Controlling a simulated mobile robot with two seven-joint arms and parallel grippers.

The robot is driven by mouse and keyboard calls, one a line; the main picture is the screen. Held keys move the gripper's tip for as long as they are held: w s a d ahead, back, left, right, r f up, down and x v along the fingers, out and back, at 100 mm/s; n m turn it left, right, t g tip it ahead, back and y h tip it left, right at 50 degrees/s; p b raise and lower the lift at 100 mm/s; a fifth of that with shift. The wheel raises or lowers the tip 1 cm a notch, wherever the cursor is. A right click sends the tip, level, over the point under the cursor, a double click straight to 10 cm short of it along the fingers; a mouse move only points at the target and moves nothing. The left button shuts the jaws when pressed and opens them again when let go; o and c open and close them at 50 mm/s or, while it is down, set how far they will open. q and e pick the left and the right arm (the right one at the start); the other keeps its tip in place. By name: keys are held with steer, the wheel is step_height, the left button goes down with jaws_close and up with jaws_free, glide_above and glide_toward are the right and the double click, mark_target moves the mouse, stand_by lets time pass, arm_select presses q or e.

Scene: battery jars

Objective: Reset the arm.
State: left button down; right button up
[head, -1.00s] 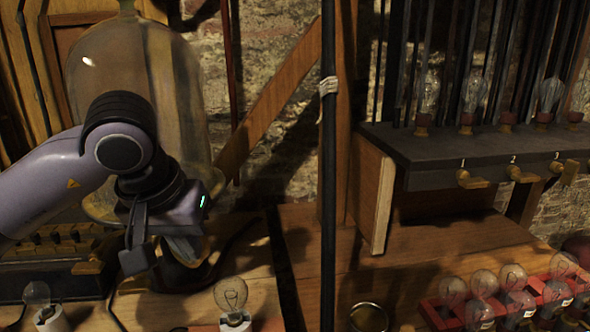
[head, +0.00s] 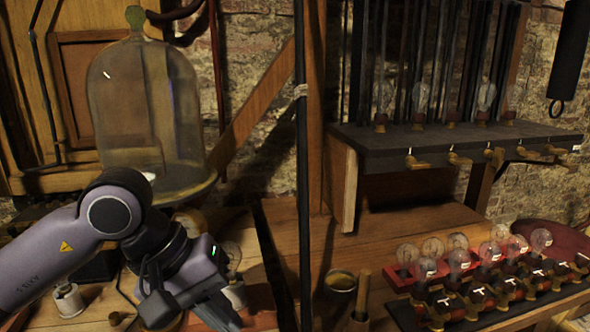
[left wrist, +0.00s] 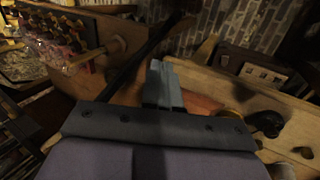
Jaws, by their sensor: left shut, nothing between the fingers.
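My left gripper (head: 218,318) hangs at the lower left of the head view, on my grey-purple arm that comes in from the left. Its fingertips are partly cut off by the bottom edge. In the left wrist view the gripper's fingers (left wrist: 163,85) are together with nothing between them. My right gripper is not in any view.
A glass bell jar (head: 148,105) stands behind my arm. A dark vertical pole (head: 302,190) rises right of the gripper. Small bulbs in white sockets (head: 67,300) stand nearby. A red rack (head: 405,275) with several bulbs is at right, below a dark shelf (head: 450,138). Wood between is partly clear.

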arm_select(q)
steer(key=s+d+r+n+g+h, duration=0.3)
steer(key=s+d+n+g+h, duration=0.3)
steer(key=d+n+h, duration=0.4)
steer(key=w+a+n+t+h+p, duration=0.1)
steer(key=w+a+n+t+h, duration=0.1)
steer(key=n+t+h, duration=0.5)
steer(key=w+a+n+t+p, duration=0.15)
steer(key=n+t, duration=0.35)
steer(key=n, duration=0.7)
steer(key=w+a+f+n+t+y, duration=0.2)
steer(key=a+f+n+t+y, duration=0.3)
steer(key=n, duration=0.4)
steer(key=w+a+f+n+t+y, duration=0.25)
steer(key=n+t+y, duration=0.3)
steer(key=n, duration=0.45)
steer(key=s+a+f+n+g+y, duration=0.2)
steer(key=f+n, duration=0.4)
steer(key=f, duration=0.3)
steer(key=s+a+f+n+g+y, duration=0.2)
steer(key=s+a+f+n+y, duration=0.2)
steer(key=s+f+n, duration=0.3)
steer(key=s+a+f+n+g+y, duration=0.3)
steer(key=f+n, duration=0.3)
steer(key=f, duration=0.5)
steer(key=shift+s+a+n+y, duration=0.3)
steer(key=shift+s+a+y, duration=0.25)
steer(key=shift+s, duration=0.35)
